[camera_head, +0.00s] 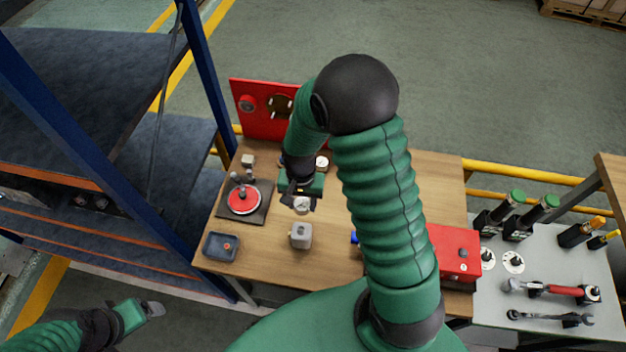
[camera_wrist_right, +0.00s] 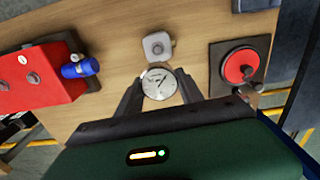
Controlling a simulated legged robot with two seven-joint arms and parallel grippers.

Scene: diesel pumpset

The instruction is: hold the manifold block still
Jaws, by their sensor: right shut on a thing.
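The manifold block is a small pale grey block (camera_head: 301,236) standing on the wooden table; it also shows in the right wrist view (camera_wrist_right: 158,46), with a round feature on top. My right gripper (camera_head: 300,197) is over the table, behind the block in the head view and apart from it. It is shut on a round white-faced gauge (camera_wrist_right: 159,83), whose dial also shows in the head view (camera_head: 302,205). My left gripper (camera_head: 153,309) is low at the left, away from the table; its fingers are too unclear to judge.
A red disc fixture on a dark plate (camera_head: 243,200) and a dark tray (camera_head: 221,247) stand left of the block. A red box (camera_head: 455,253) and a blue part (camera_wrist_right: 80,69) are right of it in the head view. A red panel (camera_head: 265,108) stands at the back.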

